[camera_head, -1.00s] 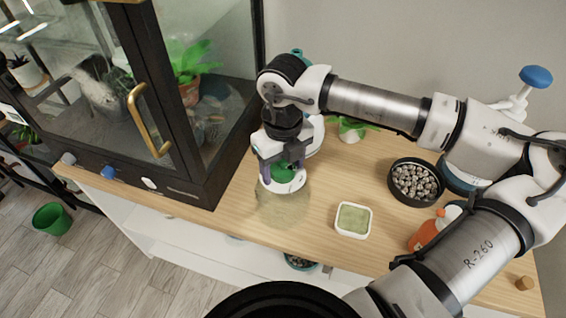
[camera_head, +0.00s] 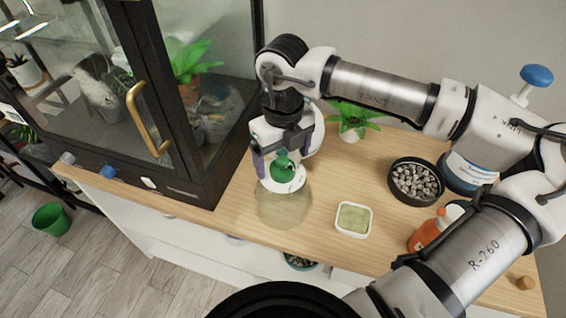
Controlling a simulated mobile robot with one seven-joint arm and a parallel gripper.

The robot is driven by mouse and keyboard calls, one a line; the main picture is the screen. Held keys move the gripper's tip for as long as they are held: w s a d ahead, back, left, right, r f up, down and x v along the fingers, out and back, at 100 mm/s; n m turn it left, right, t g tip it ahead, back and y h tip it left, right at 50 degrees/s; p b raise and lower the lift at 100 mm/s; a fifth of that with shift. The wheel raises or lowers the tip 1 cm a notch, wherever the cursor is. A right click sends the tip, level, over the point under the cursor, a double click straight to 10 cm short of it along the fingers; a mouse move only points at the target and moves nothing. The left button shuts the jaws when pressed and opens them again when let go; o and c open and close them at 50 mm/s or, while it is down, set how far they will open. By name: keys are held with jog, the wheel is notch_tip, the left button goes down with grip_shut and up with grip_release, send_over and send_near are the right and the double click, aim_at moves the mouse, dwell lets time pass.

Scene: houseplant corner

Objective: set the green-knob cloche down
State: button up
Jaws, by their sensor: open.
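The green-knob cloche (camera_head: 283,208) is a clear, faintly tinted glass dome with a white cap and a green knob (camera_head: 283,166) on top. It stands upright on the wooden bench top, near the front edge, to the right of the glass cabinet. My gripper (camera_head: 281,160) is open, with its fingers apart around the knob and just above the white cap. Whether a finger touches the knob cannot be told. The far side of the cloche top is partly hidden by my gripper.
The glass cabinet (camera_head: 215,160) stands close on the left. A white dish with green content (camera_head: 353,219), a black bowl of pebbles (camera_head: 415,182), an orange bottle (camera_head: 428,232) and a potted plant (camera_head: 352,118) are on the bench (camera_head: 318,185). Bare wood lies right of the cloche.

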notch_tip(320, 180, up, 9)
jog(key=shift+r+b, duration=0.15)
jog(key=shift+b, duration=0.3)
dwell(0.3)
